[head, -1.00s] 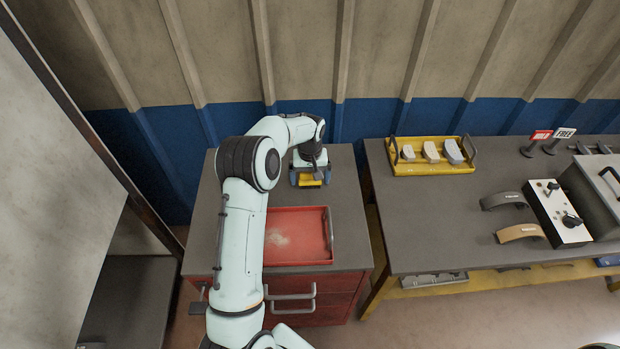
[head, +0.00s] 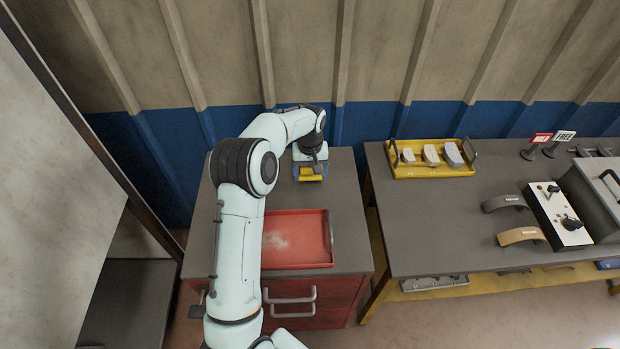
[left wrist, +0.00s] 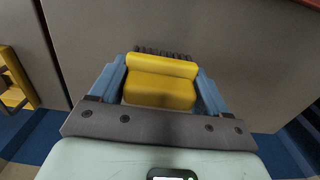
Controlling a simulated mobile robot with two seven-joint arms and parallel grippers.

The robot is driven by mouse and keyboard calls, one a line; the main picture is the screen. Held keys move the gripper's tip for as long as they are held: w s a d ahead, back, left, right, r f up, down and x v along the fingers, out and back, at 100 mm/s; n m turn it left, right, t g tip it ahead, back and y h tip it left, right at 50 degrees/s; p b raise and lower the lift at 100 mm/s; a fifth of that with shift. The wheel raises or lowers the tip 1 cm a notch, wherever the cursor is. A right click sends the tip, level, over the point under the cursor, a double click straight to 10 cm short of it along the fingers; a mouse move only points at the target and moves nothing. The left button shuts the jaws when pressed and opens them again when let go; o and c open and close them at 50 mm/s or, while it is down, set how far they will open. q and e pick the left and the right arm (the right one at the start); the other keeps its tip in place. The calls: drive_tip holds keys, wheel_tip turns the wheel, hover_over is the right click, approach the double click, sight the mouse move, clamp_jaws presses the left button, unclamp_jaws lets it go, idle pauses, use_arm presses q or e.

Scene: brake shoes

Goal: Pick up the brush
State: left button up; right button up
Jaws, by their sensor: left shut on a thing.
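The brush has a yellow body and shows dark bristles at its far edge in the left wrist view (left wrist: 160,88). In the head view the brush (head: 311,178) is over the back of the grey top of the red drawer cabinet. My left gripper (head: 311,172) is shut on it, with one blue-grey finger on each side of the yellow body. The left wrist view shows both fingers of my left gripper (left wrist: 162,85) against the brush's sides. I cannot tell whether the brush still touches the top. My right gripper is not in view.
A red tray (head: 297,240) with a pale dusty patch lies in front of the brush. To the right, a workbench (head: 420,225) bears a yellow tray (head: 432,172) with several pads, two curved brake shoes (head: 521,233) and a control box (head: 558,213). A ribbed wall stands behind.

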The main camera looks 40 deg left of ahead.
use_arm(q)
wheel_tip(320, 180, up, 16)
idle(0.3)
